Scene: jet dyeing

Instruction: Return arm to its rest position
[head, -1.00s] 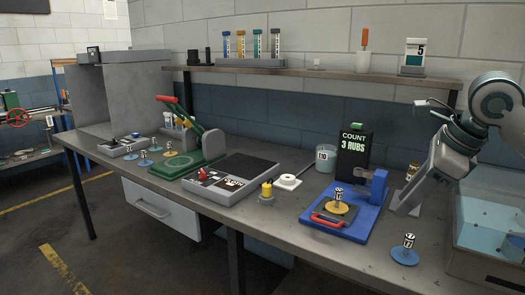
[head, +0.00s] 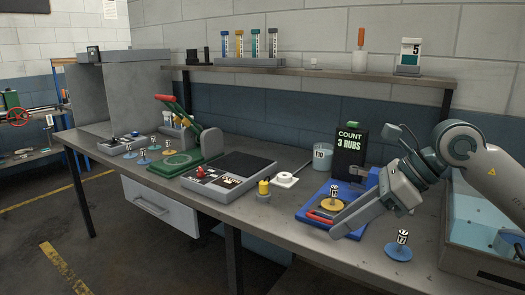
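My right arm comes in from the right, and its gripper (head: 342,230) points down and left over the front right part of the blue base (head: 312,205). It is seen side-on, so the gap between its fingers does not show. The blue base has a red handle and a yellow disc (head: 333,205) with a small labelled piece upright on it. Part of the base is hidden behind the gripper. A blue disc with a labelled piece (head: 398,251) stands on the bench just right of the gripper. My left arm and gripper are out of view.
A black "COUNT 3 RUBS" sign (head: 349,152) and a glass beaker (head: 323,158) stand behind the blue base. A water basin (head: 478,222) is at the right. A shelf (head: 330,77) runs along the wall. The bench front edge is mostly clear.

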